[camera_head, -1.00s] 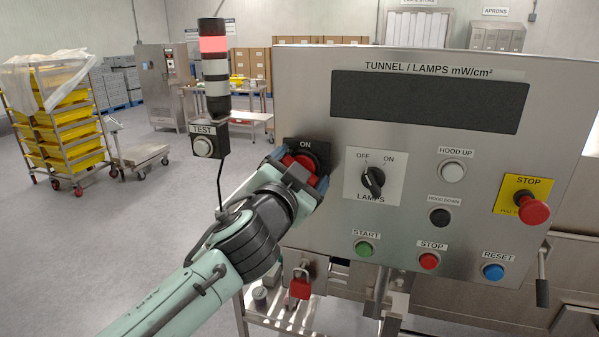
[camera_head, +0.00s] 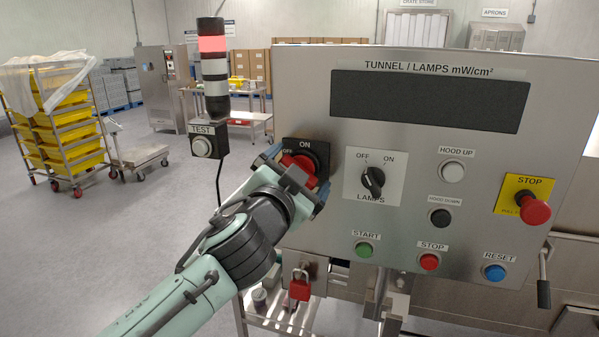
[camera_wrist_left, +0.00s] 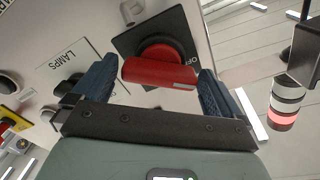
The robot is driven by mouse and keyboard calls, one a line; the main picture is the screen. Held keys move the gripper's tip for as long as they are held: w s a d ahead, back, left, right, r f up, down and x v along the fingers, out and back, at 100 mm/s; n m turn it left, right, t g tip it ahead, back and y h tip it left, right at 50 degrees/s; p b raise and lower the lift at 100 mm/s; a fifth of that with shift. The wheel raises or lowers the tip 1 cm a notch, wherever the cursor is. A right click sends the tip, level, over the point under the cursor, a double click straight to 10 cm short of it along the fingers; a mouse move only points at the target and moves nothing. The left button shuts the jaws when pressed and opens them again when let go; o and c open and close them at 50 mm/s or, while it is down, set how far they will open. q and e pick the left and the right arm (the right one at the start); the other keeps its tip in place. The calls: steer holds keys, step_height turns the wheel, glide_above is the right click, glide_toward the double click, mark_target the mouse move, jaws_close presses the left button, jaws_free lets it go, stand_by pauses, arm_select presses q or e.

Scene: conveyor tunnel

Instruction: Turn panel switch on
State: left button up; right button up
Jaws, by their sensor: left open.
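The panel switch is a red rotary knob (camera_head: 299,165) on a black plate marked ON and OFF, at the panel's left edge. My left gripper (camera_head: 296,180) is in front of it and partly covers it in the head view. In the left wrist view the red knob (camera_wrist_left: 160,70) lies between the two blue fingers of my left gripper (camera_wrist_left: 152,80). The fingers are spread, with a visible gap on each side of the knob's handle. Which mark the handle points to is unclear. My right gripper is out of view.
The steel panel (camera_head: 420,225) also carries a black LAMPS selector (camera_head: 372,181) just right of the knob, several push buttons and a red emergency stop (camera_head: 534,209). A TEST box (camera_head: 208,142) with a signal tower (camera_head: 214,68) stands left. A red padlock (camera_head: 300,287) hangs below.

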arm_select(q)
steer(key=b+v, duration=0.3)
steer(key=v, duration=0.9)
steer(key=shift+s, duration=0.25)
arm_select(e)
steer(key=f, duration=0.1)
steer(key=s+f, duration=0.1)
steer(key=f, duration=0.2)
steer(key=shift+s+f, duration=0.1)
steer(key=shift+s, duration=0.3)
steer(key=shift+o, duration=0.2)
